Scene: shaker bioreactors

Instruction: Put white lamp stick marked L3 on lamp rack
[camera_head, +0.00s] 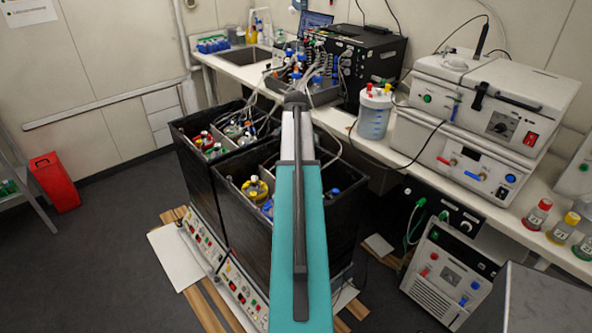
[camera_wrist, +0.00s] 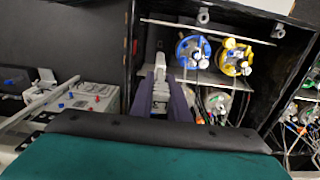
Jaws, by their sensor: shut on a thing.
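My gripper (camera_wrist: 161,104) shows in the wrist view with its two dark fingers closed around a narrow white piece (camera_wrist: 160,76), which looks like the lamp stick. No L3 mark can be read on it. The held piece is in front of the dark wall of a black shaker box, left of the capped vessels. In the head view my teal arm reaches forward over the black shaker boxes (camera_head: 228,205) and hides the gripper and the held piece. I cannot make out a lamp rack for certain in either view.
A blue-capped vessel (camera_wrist: 193,51) and a yellow-capped vessel (camera_wrist: 235,57) stand close right of the gripper. Hoses and cables run nearby. The right bench carries a white jar (camera_head: 374,112), stacked white devices (camera_head: 470,150) and several colour-capped bottles. A red container (camera_head: 55,182) stands on the left floor.

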